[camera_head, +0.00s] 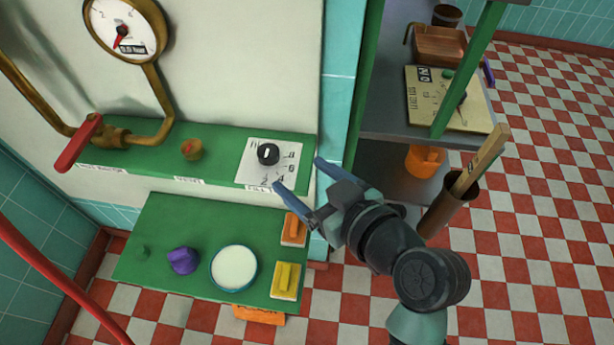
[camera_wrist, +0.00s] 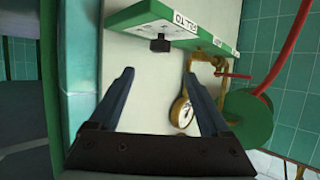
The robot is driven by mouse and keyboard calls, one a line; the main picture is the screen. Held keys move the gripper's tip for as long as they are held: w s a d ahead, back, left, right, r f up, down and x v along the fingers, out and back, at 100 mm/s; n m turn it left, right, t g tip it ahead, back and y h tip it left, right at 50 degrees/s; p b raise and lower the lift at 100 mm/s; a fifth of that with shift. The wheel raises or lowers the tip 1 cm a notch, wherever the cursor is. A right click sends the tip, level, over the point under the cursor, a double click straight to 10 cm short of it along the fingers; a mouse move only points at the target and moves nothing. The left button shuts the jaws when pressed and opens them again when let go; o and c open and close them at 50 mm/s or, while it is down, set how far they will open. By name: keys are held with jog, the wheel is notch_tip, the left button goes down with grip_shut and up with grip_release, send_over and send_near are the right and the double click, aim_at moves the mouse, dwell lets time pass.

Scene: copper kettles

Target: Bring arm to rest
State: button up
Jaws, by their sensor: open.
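My gripper (camera_head: 298,176) is open and empty, with its blue-grey fingers spread apart. In the head view it is in front of the right end of the green shelf (camera_head: 225,148), beside a black knob (camera_head: 268,154) on a white dial plate. No finger is around the knob. In the wrist view, the gap between the fingers (camera_wrist: 160,74) faces the pale wall, and the black knob (camera_wrist: 160,45) shows beyond the fingertips. My arm extends from the lower right, bent at the wrist.
A red-handled valve (camera_head: 78,144) and a round gauge (camera_head: 125,28) are at left. The lower green shelf (camera_head: 165,225) holds a purple lump (camera_head: 183,261), a white-topped dish (camera_head: 234,267) and switches. A brown bin (camera_head: 447,212) stands close right of my arm. Checkered floor is clear at far right.

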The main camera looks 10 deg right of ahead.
jog(key=shift+r, duration=0.1)
dwell(0.5)
jog(key=w+a+r+m+t+h+p, duration=0.1)
jog(key=w+r+t, duration=0.15)
jog(key=r, duration=0.75)
jog(key=w+r+m+t+h+p, duration=0.1)
jog(key=r+t, duration=0.2)
jog(key=r, duration=0.6)
jog(key=w+a+r+m+t+h+p, duration=0.1)
jog(key=w+r+t+h, duration=0.15)
jog(key=r, duration=0.75)
jog(key=s+a+r+t, duration=0.1)
jog(key=s+r+t, duration=0.1)
jog(key=r, duration=0.4)
jog(key=s+a+r+m+t+h, duration=0.1)
jog(key=s+r+t, duration=0.2)
jog(key=r, duration=0.4)
jog(key=s+a+r+m+t, duration=0.1)
jog(key=s+r+t, duration=0.1)
jog(key=s+r, duration=0.3)
notch_tip(320, 180, up, 2)
jog(key=shift+a+r+p, duration=0.2)
jog(key=shift+p, duration=0.25)
